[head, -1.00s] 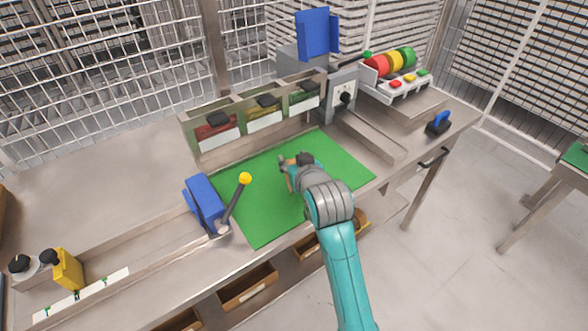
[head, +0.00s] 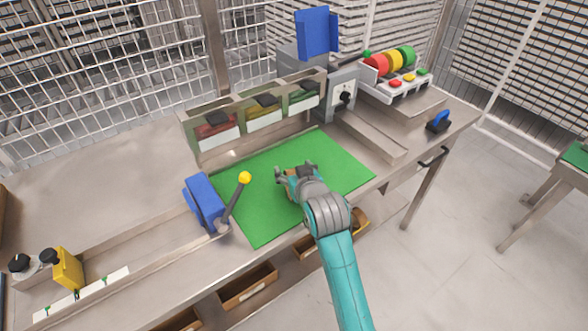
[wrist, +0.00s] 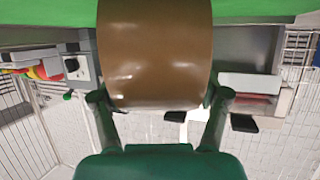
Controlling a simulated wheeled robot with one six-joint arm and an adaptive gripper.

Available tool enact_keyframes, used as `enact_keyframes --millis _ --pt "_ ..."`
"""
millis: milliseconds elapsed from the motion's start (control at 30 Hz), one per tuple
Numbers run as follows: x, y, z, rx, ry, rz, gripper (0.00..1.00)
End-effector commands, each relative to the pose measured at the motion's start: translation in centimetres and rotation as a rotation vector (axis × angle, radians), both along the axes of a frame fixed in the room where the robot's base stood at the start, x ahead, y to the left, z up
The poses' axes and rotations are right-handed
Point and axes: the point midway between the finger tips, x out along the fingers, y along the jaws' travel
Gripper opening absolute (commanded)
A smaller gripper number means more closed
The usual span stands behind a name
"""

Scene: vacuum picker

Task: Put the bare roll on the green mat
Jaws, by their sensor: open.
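A plain brown roll (wrist: 155,55) fills the upper middle of the wrist view, its top cut off by the picture edge. My gripper (head: 286,173) is open low over the middle of the green mat (head: 255,218). In the wrist view its two fingers stand on either side of the roll's near end, the fingertips partly hidden by it. I cannot tell whether either finger touches it. I cannot make out the roll in the head view, where my gripper and arm cover that spot. The mat also shows along the top of the wrist view (wrist: 255,12).
A rack of coloured bins (head: 262,112) stands behind the mat. A blue block with a yellow-knobbed lever (head: 205,198) stands at its left edge. A grey switch box (head: 343,95) and red, yellow and green lamps (head: 392,62) are at back right. The mat's right part is clear.

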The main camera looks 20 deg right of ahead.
Motion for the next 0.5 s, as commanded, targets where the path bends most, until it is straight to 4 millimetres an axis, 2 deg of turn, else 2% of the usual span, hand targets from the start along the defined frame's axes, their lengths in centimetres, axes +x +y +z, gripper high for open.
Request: enact_keyframes --millis 133,233,500 --pt "0.0 0.0 0.3 0.000 -0.002 0.000 0.74" --pt "-0.9 0.0 0.6 0.000 0.000 0.000 0.74" --pt "-5.6 0.0 2.5 0.000 -0.001 0.000 0.74"
